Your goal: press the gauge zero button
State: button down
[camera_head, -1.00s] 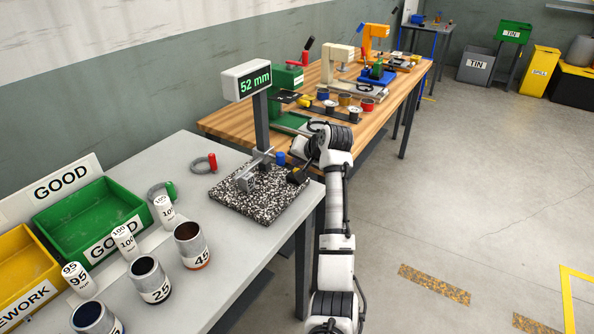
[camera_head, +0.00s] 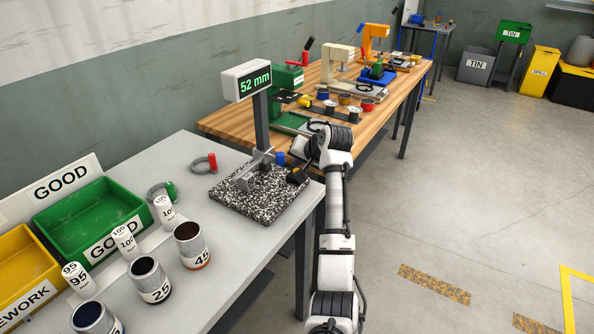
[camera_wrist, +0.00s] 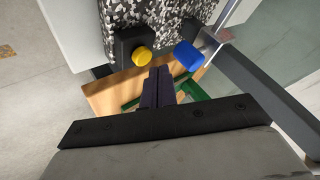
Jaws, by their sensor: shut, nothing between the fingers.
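The gauge stands on a speckled black-and-white block (camera_head: 250,208), and its display (camera_head: 246,80) reads 52 mm. In the wrist view a round yellow button (camera_wrist: 141,54) sits on a black housing at the block's edge. A blue cylindrical knob (camera_wrist: 188,55) is to its right; it also shows in the head view (camera_head: 280,158). My gripper (camera_wrist: 159,74) is shut and empty, its dark fingertips just below and right of the yellow button in the wrist view. I cannot tell whether they touch it. In the head view my wrist hides the fingertips. No label marks either control.
Grey cups, including one marked 25 (camera_head: 150,282), and a green GOOD tray (camera_head: 92,217) stand on the grey table. A wooden bench (camera_head: 225,124) with tools lies behind my arm. The gauge's post (camera_head: 261,122) rises close by. Open floor lies right.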

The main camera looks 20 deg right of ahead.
jog(key=shift+f, duration=0.15)
jog(key=shift+f, duration=0.3)
jog(key=shift+f, duration=0.55)
dwell(0.8)
jog(key=shift+r, duration=0.15)
jog(key=shift+r+p, duration=0.8)
jog(key=shift+p, duration=0.1)
notch_tip(320, 180, up, 5)
jog(key=p, duration=0.4)
jog(key=shift+r, duration=0.1)
dwell(0.3)
